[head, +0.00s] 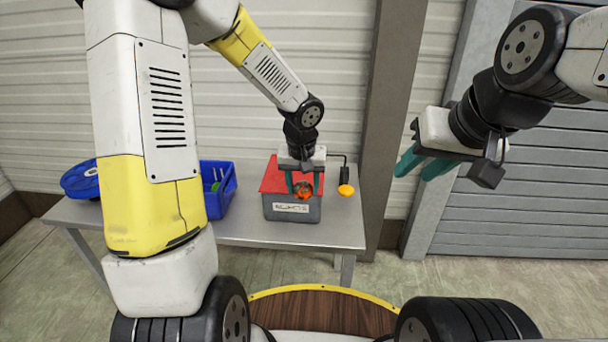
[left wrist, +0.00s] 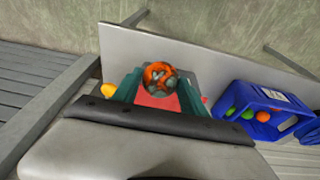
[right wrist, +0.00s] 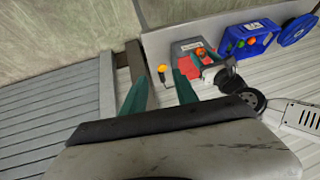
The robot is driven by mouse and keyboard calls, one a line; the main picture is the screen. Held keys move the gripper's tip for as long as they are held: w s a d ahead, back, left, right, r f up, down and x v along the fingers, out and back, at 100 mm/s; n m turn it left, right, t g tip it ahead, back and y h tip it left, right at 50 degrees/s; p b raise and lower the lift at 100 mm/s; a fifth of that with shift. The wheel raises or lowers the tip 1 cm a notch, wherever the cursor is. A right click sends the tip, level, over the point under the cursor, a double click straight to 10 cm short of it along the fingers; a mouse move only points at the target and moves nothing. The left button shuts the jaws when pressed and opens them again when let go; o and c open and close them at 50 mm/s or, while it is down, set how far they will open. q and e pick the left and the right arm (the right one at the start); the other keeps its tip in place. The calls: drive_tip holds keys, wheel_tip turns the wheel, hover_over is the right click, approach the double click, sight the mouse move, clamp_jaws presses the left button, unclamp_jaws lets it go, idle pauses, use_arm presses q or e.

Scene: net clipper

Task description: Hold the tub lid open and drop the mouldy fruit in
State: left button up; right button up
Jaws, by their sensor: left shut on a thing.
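My left gripper (head: 304,184) is shut on the mouldy fruit (head: 303,190), an orange ball with grey-green patches. The fruit sits between the green fingers in the left wrist view (left wrist: 160,80). They are over the front part of the tub (head: 291,212), a grey box with a white label. The tub's red lid (head: 272,177) lies across its top; the gripper hides part of it, and I cannot tell whether it is ajar. My right gripper (head: 411,165) is open and empty in the air right of the table, well away from the tub; its fingers stand apart in the right wrist view (right wrist: 160,90).
The tub stands near the right end of a grey metal table (head: 245,231). A yellow-orange knob (head: 346,190) on a dark stem is right of it. A blue crate (left wrist: 262,111) with green and orange fruit stands left of the tub in the head view, beside a round blue thing (head: 78,180).

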drive_tip(key=shift+w, duration=0.1)
drive_tip(key=c, duration=0.3)
drive_tip(key=shift+w+r, duration=0.1)
drive_tip(key=shift+w, duration=0.25)
clamp_jaws()
drive_tip(key=w+a+f+g, duration=0.2)
drive_tip(key=w+f, duration=0.1)
drive_tip(key=w, duration=1.4)
drive_tip(key=shift+w+a+f+m+g+h, duration=0.2)
drive_tip(key=shift+w+a+f, duration=0.75)
drive_tip(key=shift+w+f, duration=2.55)
drive_tip(key=shift+w+a+f+g+h, duration=0.25)
drive_tip(key=shift+w+a+f+h, duration=0.5)
drive_tip(key=shift+w+f, duration=2.75)
drive_tip(key=shift+w+a+f+m+g+h, duration=0.2)
drive_tip(key=shift+w+a+f, duration=1.45)
drive_tip(key=shift+f, duration=3.15)
